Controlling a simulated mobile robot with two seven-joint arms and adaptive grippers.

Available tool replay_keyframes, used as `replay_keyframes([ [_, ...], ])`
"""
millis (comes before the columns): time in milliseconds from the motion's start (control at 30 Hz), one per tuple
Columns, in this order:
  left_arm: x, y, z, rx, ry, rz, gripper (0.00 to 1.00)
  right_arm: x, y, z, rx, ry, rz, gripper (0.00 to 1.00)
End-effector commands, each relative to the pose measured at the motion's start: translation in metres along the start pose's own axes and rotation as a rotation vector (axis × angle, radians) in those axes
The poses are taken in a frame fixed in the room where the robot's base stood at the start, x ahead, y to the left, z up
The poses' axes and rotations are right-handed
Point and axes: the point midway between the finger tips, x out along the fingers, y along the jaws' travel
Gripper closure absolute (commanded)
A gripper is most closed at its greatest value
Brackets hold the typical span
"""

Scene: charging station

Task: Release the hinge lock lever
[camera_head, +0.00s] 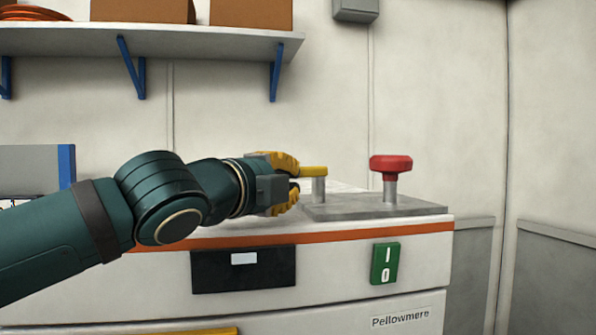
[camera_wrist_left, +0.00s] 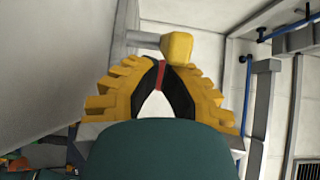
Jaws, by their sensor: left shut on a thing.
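A yellow block (camera_head: 314,170) sits on top of a short grey post (camera_head: 319,190) that rises from a grey plate on the counter. In the left wrist view the yellow block (camera_wrist_left: 177,47) is just beyond the fingertips. My left gripper (camera_head: 295,180) has yellow ribbed fingers and reaches it from the left. It is shut on a narrow red strip, seen between the dark finger pads in the left wrist view; this looks like the handle of the hinge lock lever (camera_wrist_left: 160,76). The fingers hide this handle in the head view. My right gripper is out of view.
A green switch (camera_head: 385,263) and a dark panel (camera_head: 243,270) are on the cabinet front. A shelf (camera_head: 190,42) with boxes hangs above.

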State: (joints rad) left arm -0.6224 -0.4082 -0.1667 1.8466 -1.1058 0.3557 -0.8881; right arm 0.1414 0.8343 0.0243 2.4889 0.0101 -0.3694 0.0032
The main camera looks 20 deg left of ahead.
Motion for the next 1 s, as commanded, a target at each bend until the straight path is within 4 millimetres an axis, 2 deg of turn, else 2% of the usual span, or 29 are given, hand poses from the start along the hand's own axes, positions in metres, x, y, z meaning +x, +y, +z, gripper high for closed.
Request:
replay_keyframes([
  [300,0.001,-0.001,0.013,-0.001,-0.002,0.0,1.0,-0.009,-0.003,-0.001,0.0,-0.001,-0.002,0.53],
  [1000,0.002,0.0,0.015,0.0,-0.001,0.0,1.0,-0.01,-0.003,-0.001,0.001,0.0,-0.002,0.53],
])
